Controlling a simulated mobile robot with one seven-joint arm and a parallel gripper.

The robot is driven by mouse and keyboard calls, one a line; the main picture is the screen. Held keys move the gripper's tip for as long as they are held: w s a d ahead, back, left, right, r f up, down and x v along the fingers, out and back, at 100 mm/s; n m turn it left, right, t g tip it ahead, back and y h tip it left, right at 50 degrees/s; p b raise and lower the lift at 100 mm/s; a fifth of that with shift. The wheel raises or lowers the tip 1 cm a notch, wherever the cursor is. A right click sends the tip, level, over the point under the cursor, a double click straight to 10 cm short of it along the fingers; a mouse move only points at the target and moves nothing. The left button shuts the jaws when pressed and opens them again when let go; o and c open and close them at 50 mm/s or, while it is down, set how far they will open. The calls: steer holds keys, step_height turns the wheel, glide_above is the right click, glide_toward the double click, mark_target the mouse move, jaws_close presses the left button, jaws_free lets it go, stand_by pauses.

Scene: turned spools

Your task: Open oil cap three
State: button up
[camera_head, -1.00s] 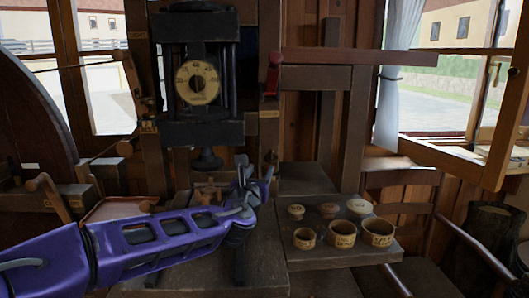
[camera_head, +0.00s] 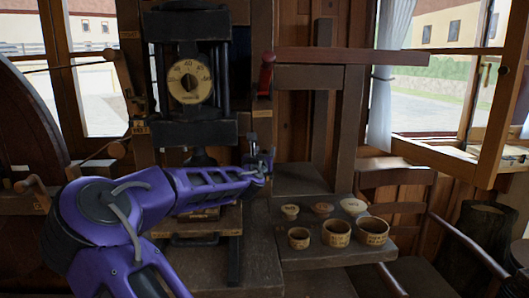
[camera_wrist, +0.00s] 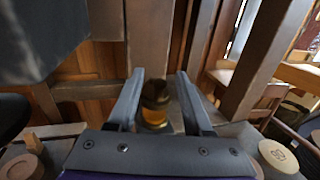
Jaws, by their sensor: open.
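In the wrist view a small dark cap sits on an amber oil cup (camera_wrist: 154,103), which shows between the two fingers of my gripper (camera_wrist: 161,76). The fingers are apart on either side of it, and I cannot tell whether they touch it. In the head view my gripper (camera_head: 262,160) is raised at the wooden post right of the press, its fingers pointing up. The oil cup is hard to make out there. No number on the cap is readable.
A black press with a round dial (camera_head: 189,82) stands at left, and a red handle (camera_head: 267,75) is on the post. Three open wooden cups, such as the middle one (camera_head: 336,233), and several lids (camera_head: 353,206) stand on the right shelf. A chair (camera_head: 410,205) is beyond.

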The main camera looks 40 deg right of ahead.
steer(key=shift+w+d, duration=0.25)
steer(key=shift+d, duration=0.05)
steer(key=shift+c, duration=0.2)
jaws_close()
steer(key=shift+d+t, duration=0.1)
steer(key=shift+t, duration=0.2)
steer(key=n+t+y, duration=0.1)
steer(key=y, duration=0.1)
steer(key=d+n+t+y, duration=0.1)
steer(key=n+y, duration=0.1)
steer(key=n+t+y+b, duration=0.1)
steer(key=shift+s+d+n+t+y, duration=0.3)
steer(key=shift+s+y, duration=0.1)
steer(key=shift+w+d+r+n+y+p, duration=0.1)
steer(key=shift+w+d+n+y+p, duration=0.3)
steer(key=shift+n+y, duration=1.85)
steer(key=shift+w+d+f+n+y+p, duration=0.1)
steer(key=shift+d+n+y, duration=0.85)
steer(key=shift+y, duration=2.2)
steer(key=shift+w+d+r+n+y+p, duration=0.15)
steer(key=shift+n+y+p, duration=0.1)
steer(key=shift+n+y, duration=2.15)
steer(key=shift+w+n+g+y+p, duration=0.15)
steer(key=shift+n+g+y+p, duration=0.2)
steer(key=shift+g+y, duration=0.6)
